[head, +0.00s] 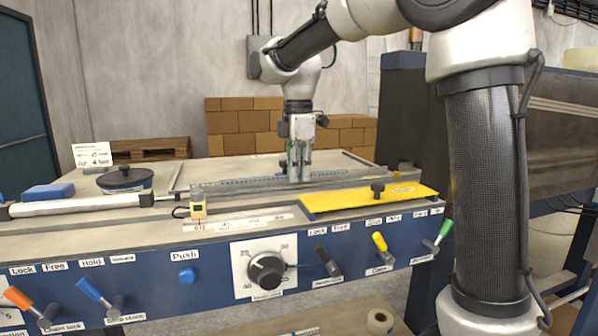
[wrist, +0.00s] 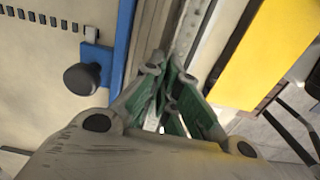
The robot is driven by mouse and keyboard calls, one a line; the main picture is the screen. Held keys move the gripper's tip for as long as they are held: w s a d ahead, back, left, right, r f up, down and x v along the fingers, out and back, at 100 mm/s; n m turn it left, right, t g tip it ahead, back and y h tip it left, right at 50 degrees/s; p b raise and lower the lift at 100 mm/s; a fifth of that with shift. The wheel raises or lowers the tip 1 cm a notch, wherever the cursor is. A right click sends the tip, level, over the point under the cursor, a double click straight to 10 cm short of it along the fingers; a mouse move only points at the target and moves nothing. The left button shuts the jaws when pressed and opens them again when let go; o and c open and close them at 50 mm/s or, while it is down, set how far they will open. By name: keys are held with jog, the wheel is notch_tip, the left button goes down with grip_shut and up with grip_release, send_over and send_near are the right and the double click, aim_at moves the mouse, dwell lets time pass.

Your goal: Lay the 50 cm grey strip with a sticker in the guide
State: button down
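My gripper (head: 299,178) points down at the long grey guide rail (head: 345,179) across the middle of the machine table. In the wrist view its green-padded fingers (wrist: 167,76) come close together at the tips, over the rail. Grey and pale bands run lengthwise beyond the fingertips there. I cannot pick out the 50 cm grey strip from the rail, nor tell whether the fingers hold it. No sticker can be made out. The fingers hide the part of the rail below them.
A yellow plate (head: 345,199) with a dark knob lies in front of the rail. A white roller (head: 80,204), a blue block (head: 48,191) and a round black-lidded thing (head: 125,178) are at left. Levers and a dial (head: 266,272) line the front panel. The table behind the rail is mostly clear.

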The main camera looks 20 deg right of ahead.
jog(key=shift+s+f, duration=0.1)
jog(key=shift+f, duration=0.55)
dwell(0.8)
jog(key=c, duration=2.2)
grip_release()
jog(key=o, duration=0.6)
jog(key=shift+f, duration=0.1)
jog(key=shift+o, duration=0.2)
jog(key=shift+r, duration=3.2)
